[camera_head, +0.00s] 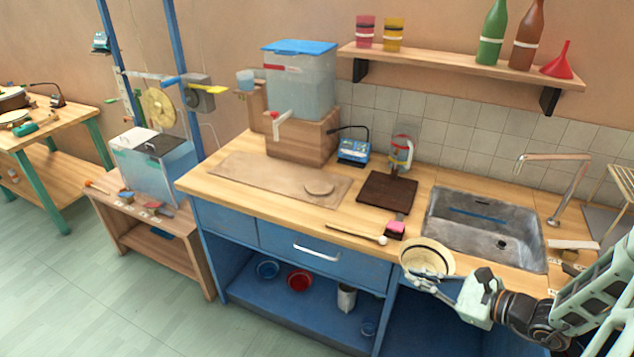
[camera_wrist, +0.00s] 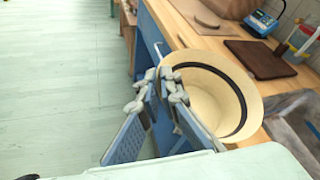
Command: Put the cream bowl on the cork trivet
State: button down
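The cream bowl (camera_head: 428,256) has a dark band inside. It is held near the counter's front edge, left of and in front of the sink. My gripper (camera_head: 432,284) is closed on its near rim. In the wrist view my gripper (camera_wrist: 164,84) has one finger outside the bowl (camera_wrist: 212,82) and one inside, with the rim between them. The bowl's underside is hidden, so I cannot tell its height above the counter. A round tan disc, which looks like the cork trivet (camera_head: 319,187), lies flat and empty on the counter's brownish mat; it also shows in the wrist view (camera_wrist: 207,19).
A dark brown board (camera_head: 386,191) lies between the trivet and the metal sink (camera_head: 485,228). A wooden stick (camera_head: 356,233) and a pink sponge-like block (camera_head: 396,227) lie along the front edge. A blue device (camera_head: 354,148) and a water dispenser (camera_head: 300,85) stand behind.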

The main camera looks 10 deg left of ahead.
aim_at(320, 185)
jog(key=i+j+z, duration=0.1)
jog(key=j, duration=0.3)
jog(key=i+j, duration=0.2)
jog(key=j, duration=0.2)
jog(key=i+j+z, duration=0.15)
jog(key=j, duration=0.3)
jog(key=i+j, duration=0.15)
jog(key=j, duration=0.25)
jog(key=i+j+z, duration=0.15)
jog(key=j, duration=0.3)
jog(key=i+j, duration=0.1)
jog(key=j, duration=0.35)
jog(key=i+j, duration=0.25)
jog(key=j, duration=0.15)
jog(key=i+j+z, duration=0.15)
jog(key=j, duration=0.25)
jog(key=i, duration=0.1)
